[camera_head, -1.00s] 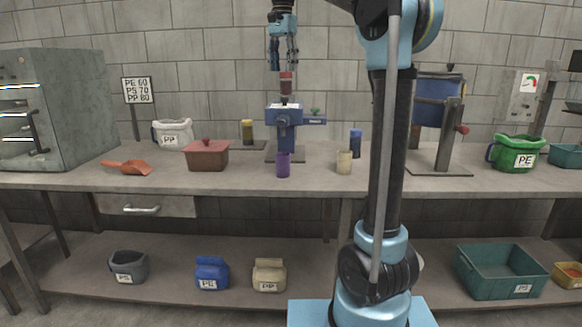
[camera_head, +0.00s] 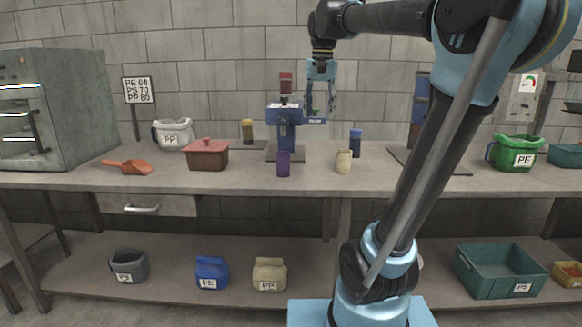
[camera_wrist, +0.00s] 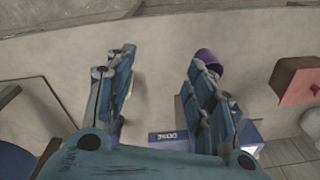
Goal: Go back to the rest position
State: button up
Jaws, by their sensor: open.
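My gripper (camera_head: 320,100) hangs down in the air above the workbench, just right of the blue press (camera_head: 285,115) with the red top. In the wrist view its two fingers (camera_wrist: 155,95) are spread apart with nothing between them. The bare bench top shows below the fingers. The blue press (camera_wrist: 165,142) and a purple cup (camera_wrist: 209,62) show partly behind the right finger. In the head view the purple cup (camera_head: 283,164) stands on the bench in front of the press.
A beige cup (camera_head: 344,162) and a blue cup (camera_head: 356,143) stand right of the press. A lidded red box (camera_head: 208,155) and orange scoop (camera_head: 130,167) are to the left. A green PE container (camera_head: 514,153) is at right. The front bench edge is mostly clear.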

jog(key=s+d+f+n, duration=0.1)
jog(key=s+d+f, duration=0.2)
jog(key=s+f, duration=0.4)
jog(key=s+d+f+n+t, duration=0.1)
jog(key=s+f, duration=0.6)
jog(key=f, duration=0.8)
jog(key=s+d+f+n, duration=0.2)
jog(key=s+d+f, duration=0.4)
jog(key=f, duration=0.5)
jog(key=shift+s+f, duration=0.4)
jog(key=shift+s, duration=0.3)
